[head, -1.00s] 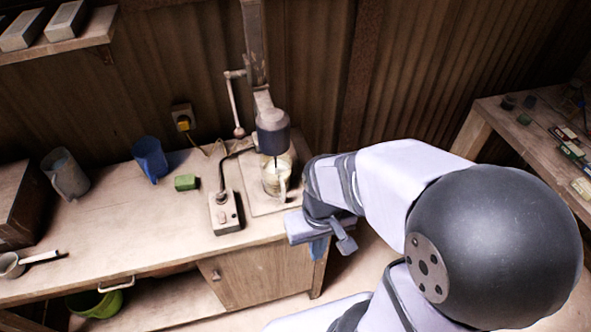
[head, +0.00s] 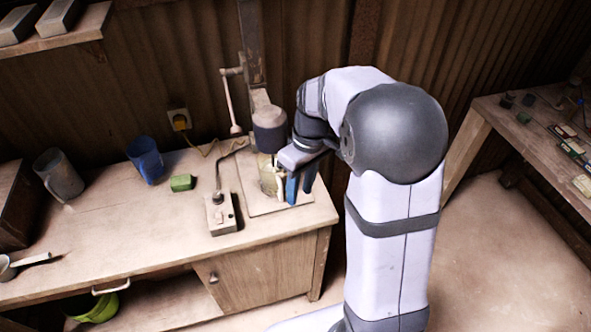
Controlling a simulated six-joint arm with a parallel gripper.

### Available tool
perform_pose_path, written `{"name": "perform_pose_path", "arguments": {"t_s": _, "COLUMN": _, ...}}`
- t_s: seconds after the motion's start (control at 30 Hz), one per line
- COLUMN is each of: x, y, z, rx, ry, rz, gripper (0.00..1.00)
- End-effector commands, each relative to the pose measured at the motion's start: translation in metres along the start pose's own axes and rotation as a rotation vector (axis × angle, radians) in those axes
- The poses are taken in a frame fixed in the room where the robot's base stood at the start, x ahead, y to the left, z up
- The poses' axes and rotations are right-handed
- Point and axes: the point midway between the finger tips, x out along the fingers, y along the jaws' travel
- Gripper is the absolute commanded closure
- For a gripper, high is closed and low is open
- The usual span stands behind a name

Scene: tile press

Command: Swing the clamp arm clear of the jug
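The clear jug (head: 267,180), with a yellowish tint, stands on a board under the dark motor head (head: 269,130) of a column stand. A thin dark bent arm (head: 218,172), which looks like the clamp arm, rises from a small grey box (head: 221,213) left of the jug and bends right towards the head. Its far end is hard to make out. My gripper (head: 300,187) points down at the jug's right side, by its handle. Its two blue fingers look apart with nothing seen between them. Whether a finger touches the jug is unclear.
A green block (head: 182,183), a blue jug (head: 146,160) and a grey jug (head: 59,175) stand on the bench left of the box. A lever (head: 230,100) hangs from the column (head: 251,60). The bench front (head: 140,240) is clear.

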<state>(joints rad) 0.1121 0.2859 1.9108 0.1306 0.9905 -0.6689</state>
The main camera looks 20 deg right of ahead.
Motion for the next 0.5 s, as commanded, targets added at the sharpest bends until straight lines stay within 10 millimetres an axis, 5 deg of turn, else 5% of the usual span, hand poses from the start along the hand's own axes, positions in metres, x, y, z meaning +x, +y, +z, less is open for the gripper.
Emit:
{"name": "perform_pose_path", "arguments": {"t_s": 0.2, "x": 0.010, "y": 0.052, "z": -0.056, "rx": -0.278, "ry": 0.047, "rz": -0.064, "gripper": 0.66}}
{"name": "perform_pose_path", "arguments": {"t_s": 0.5, "x": 0.030, "y": 0.113, "z": -0.106, "rx": -0.685, "ry": 0.154, "rz": -0.119, "gripper": 0.66}}
